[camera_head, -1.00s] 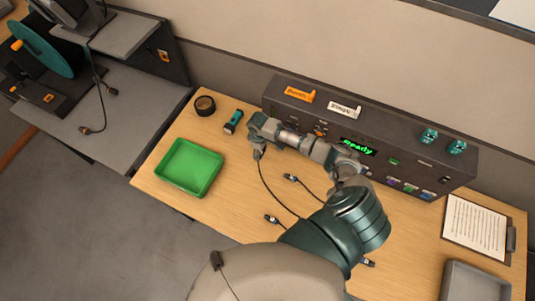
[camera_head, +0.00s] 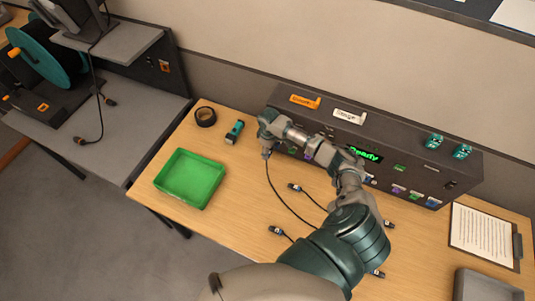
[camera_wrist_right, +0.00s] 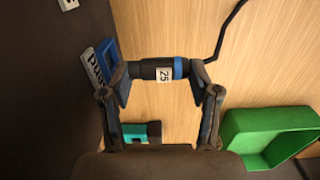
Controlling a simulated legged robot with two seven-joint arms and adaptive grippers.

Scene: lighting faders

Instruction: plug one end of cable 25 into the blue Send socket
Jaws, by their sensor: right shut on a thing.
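My right gripper (camera_head: 266,150) is at the left end of the dark panel box. In the wrist view, the right gripper (camera_wrist_right: 161,82) is shut on a black plug with a blue ring, marked 25 (camera_wrist_right: 163,72). Its cable runs off to the upper right and shows in the head view (camera_head: 275,188), hanging to the table. The blue Send socket (camera_wrist_right: 108,52) is at the left, with its label (camera_wrist_right: 97,68) partly hidden by a finger. The plug's nose points at the socket's side, close to it; I cannot tell whether they touch. The left gripper is out of view.
The dark panel box (camera_head: 400,150) stands at the table's back. A green tray (camera_head: 190,178), black tape roll (camera_head: 205,116) and teal-black device (camera_head: 235,131) lie left of the gripper. Loose plugs (camera_head: 295,187) lie near my arm. A clipboard (camera_head: 484,238) and grey tray (camera_head: 487,285) are at right.

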